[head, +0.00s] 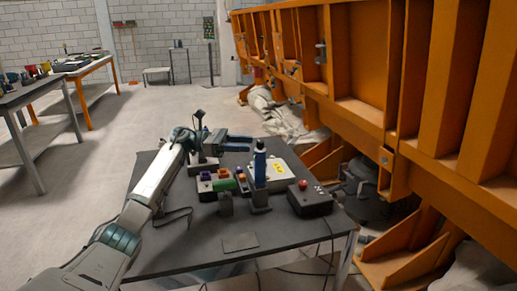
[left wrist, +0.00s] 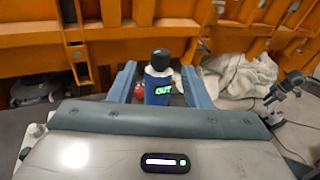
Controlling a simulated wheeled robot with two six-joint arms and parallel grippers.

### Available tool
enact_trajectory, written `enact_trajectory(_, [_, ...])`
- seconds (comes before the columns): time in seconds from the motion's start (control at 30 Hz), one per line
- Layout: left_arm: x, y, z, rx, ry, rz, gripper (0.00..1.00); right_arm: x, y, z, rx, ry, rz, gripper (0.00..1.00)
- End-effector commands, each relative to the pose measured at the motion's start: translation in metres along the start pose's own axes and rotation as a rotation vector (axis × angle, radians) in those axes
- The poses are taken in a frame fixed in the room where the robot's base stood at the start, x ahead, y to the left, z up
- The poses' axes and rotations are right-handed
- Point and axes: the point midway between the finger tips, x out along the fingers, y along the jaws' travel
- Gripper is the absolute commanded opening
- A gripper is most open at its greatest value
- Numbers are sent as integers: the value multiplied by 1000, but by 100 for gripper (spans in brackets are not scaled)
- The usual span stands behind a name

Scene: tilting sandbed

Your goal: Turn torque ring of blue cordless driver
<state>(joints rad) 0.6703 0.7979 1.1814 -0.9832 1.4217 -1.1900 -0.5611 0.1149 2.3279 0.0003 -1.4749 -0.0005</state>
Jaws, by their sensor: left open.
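The blue cordless driver (head: 260,168) stands upright on the dark table, in a dark base. I cannot make out clearly which part is the torque ring. My left gripper (head: 248,143) is open and empty, at the height of the driver's upper part and just left of it. In the left wrist view its two blue fingers (left wrist: 160,74) lie either side of the driver, with gaps. Contact is not visible. My right gripper is not in view.
A large orange steel frame (head: 350,70) rises on the right. The table's front is mostly clear.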

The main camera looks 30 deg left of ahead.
Motion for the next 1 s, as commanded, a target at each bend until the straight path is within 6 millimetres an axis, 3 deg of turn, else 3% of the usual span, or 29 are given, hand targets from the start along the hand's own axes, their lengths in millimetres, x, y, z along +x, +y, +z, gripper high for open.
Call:
enact_trajectory(0.1, [-20,0,-2,0,1,2,44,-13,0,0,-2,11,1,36])
enact_trajectory(0.3, [-35,0,-1,0,0,0,44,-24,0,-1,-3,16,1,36])
enact_trajectory(1.0, [-36,0,0,0,0,-1,44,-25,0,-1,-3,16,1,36])
